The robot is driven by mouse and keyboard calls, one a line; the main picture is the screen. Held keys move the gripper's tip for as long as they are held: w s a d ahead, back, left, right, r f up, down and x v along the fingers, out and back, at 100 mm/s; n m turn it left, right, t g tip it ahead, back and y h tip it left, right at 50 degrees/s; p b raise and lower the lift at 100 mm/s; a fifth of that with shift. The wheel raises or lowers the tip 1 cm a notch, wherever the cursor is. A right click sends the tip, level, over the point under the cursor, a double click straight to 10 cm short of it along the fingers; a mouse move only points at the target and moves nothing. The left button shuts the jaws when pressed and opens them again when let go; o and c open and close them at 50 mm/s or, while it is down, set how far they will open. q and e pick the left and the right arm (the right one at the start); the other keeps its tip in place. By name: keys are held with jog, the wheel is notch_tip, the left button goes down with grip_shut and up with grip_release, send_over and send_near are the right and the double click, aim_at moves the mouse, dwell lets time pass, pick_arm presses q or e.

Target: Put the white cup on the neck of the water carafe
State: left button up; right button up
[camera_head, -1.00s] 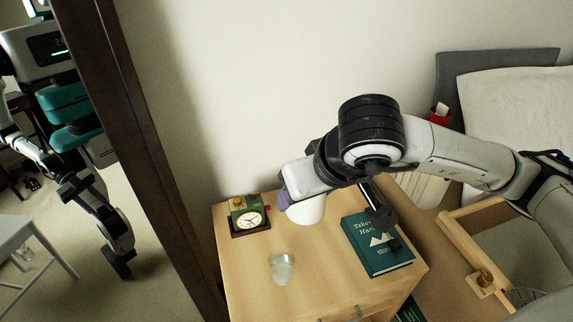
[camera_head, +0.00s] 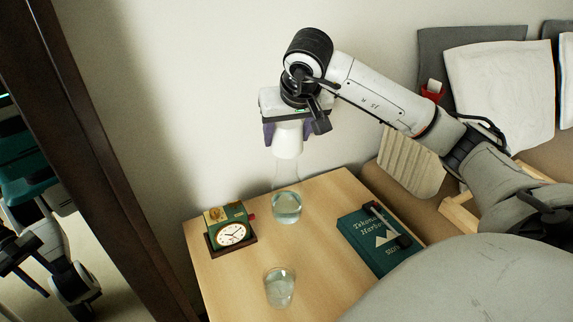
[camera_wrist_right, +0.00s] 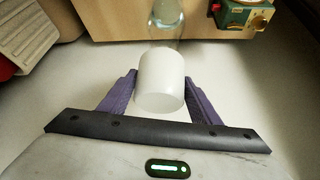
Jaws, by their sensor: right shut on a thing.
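The white cup (camera_head: 287,142) is held upside down, its closed base facing my right palm in the wrist view (camera_wrist_right: 161,88). My right gripper (camera_head: 288,133) points down and its purple fingers are shut on the cup; the fingers flank it in the wrist view (camera_wrist_right: 162,97). The clear water carafe (camera_head: 287,207) stands upright at the back of the nightstand, with water in its body. Its faint neck rises toward the cup, lined up beneath it; it also shows in the wrist view (camera_wrist_right: 166,22). I cannot tell whether cup and neck touch. My left gripper is not in view.
The wooden nightstand (camera_head: 325,222) also holds a clock (camera_head: 231,234) at left, a glass of water (camera_head: 280,288) in front and a green book (camera_head: 368,245) with a dark object on it at right. A wall stands behind; a dark-framed mirror (camera_head: 100,150) is at left.

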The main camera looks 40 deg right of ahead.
aim_at(287, 163)
notch_tip(287, 163, down, 5)
jog(key=shift+r+b, duration=0.15)
jog(key=shift+b, duration=0.2)
jog(key=shift+f, duration=0.55)
notch_tip(287, 163, down, 2)
jog(key=shift+f+b, duration=0.25)
jog(key=shift+b, duration=0.2)
jog(key=shift+f, duration=0.25)
jog(key=shift+r, duration=0.1)
jog(key=o, duration=1.1)
jog(key=shift+c, duration=0.2)
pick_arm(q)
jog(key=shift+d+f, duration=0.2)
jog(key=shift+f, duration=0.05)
